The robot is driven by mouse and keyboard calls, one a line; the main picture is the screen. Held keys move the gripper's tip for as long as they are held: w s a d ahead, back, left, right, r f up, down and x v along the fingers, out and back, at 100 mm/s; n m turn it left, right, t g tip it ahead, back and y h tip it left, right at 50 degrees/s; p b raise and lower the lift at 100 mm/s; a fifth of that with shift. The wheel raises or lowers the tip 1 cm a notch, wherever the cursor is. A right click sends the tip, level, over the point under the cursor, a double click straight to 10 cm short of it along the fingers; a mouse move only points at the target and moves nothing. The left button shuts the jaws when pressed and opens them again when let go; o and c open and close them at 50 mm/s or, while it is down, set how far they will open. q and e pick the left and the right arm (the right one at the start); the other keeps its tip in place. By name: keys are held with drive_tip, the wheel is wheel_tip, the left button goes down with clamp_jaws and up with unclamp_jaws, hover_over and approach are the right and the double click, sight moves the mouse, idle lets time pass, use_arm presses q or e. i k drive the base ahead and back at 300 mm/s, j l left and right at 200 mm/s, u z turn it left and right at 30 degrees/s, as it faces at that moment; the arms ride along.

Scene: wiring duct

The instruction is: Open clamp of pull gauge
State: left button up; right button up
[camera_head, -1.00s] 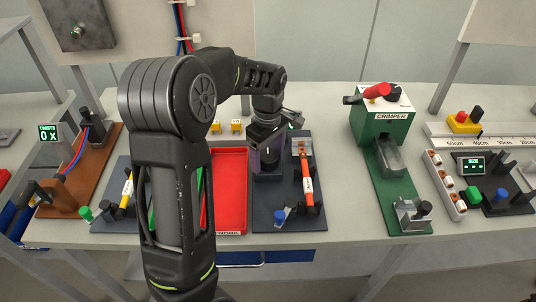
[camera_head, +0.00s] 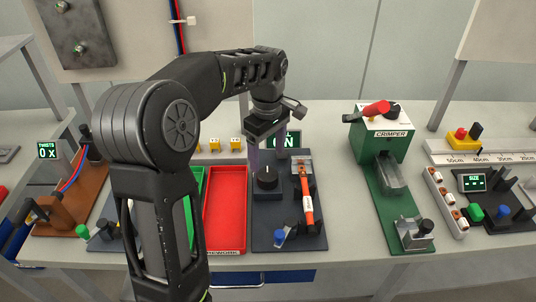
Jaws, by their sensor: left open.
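The pull gauge is a dark plate (camera_head: 290,240) with a green-lit display (camera_head: 290,141) at its back, partly hidden by my gripper and reading a number ending in N. A black knob (camera_head: 267,178) with a white mark stands on a dark block at the plate's left. At the right lie a grey metal block (camera_head: 301,166) and an orange-red bar with a white label (camera_head: 308,208). A small blue-tipped lever (camera_head: 280,236) is at the front. Which part is the clamp is unclear. My left gripper (camera_head: 255,158) is open and empty, above and behind the knob. My right gripper is out of view.
A red tray (camera_head: 226,212) and a green tray (camera_head: 196,200) stand left of the gauge. The green crimper (camera_head: 384,135) is to the right, with bare table between. My left arm covers the table's left part.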

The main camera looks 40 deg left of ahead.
sight(280, 236)
drive_tip(key=k, duration=1)
